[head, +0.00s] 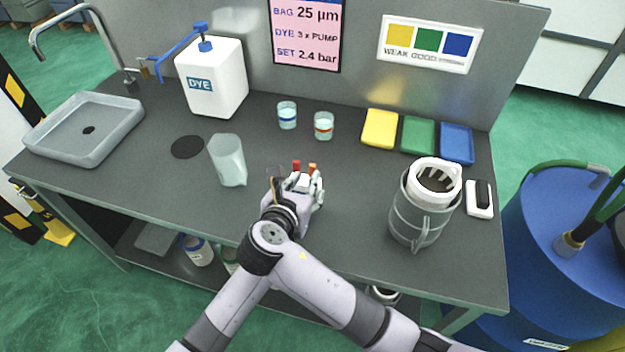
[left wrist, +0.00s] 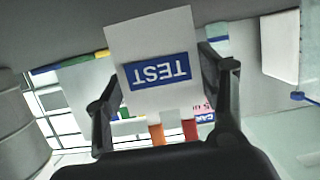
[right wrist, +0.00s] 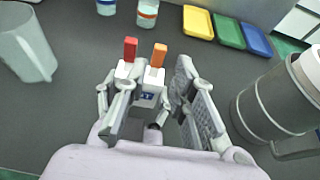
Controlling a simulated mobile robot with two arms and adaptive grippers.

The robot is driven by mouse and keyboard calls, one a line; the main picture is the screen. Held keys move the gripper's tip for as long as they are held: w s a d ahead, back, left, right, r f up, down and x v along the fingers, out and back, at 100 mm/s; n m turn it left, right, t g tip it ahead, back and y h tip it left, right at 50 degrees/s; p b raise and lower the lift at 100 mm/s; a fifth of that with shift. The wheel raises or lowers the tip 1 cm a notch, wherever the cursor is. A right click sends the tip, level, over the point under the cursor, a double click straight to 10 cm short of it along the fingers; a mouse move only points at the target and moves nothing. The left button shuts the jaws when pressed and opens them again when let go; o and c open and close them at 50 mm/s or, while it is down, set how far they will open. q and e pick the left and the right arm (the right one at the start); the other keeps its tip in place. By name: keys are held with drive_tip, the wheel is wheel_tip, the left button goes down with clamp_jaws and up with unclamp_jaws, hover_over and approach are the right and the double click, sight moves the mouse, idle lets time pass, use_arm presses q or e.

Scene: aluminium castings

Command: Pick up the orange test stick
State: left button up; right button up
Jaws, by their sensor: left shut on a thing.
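The orange test stick (head: 312,167) stands in a small white TEST holder (left wrist: 185,45), with a red stick (right wrist: 130,48) beside it. The orange stick also shows in the left wrist view (left wrist: 156,134) and upright in the right wrist view (right wrist: 159,55). My left gripper (left wrist: 165,85) is shut on the holder, one finger on each side. My right gripper (right wrist: 155,72) is open, its fingers apart on either side of the holder's near end. I cannot see either finger touching the orange stick. In the head view the hands overlap and hide most of the holder.
Two small cups (head: 287,115) and yellow, green and blue trays (head: 380,128) stand behind. A sink (head: 85,130) and DYE bottle (head: 212,80) are at the left.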

sight(312, 168)
drive_tip(key=x, duration=0.6)
drive_tip(key=shift+w, duration=0.3)
drive_tip(key=shift+s, duration=0.1)
drive_tip(key=c, duration=0.5)
drive_tip(key=shift+c, duration=0.2)
use_arm(q)
drive_tip(key=o, duration=1.2)
drive_tip(key=shift+o, duration=0.2)
use_arm(e)
wheel_tip(312, 168, up, 10)
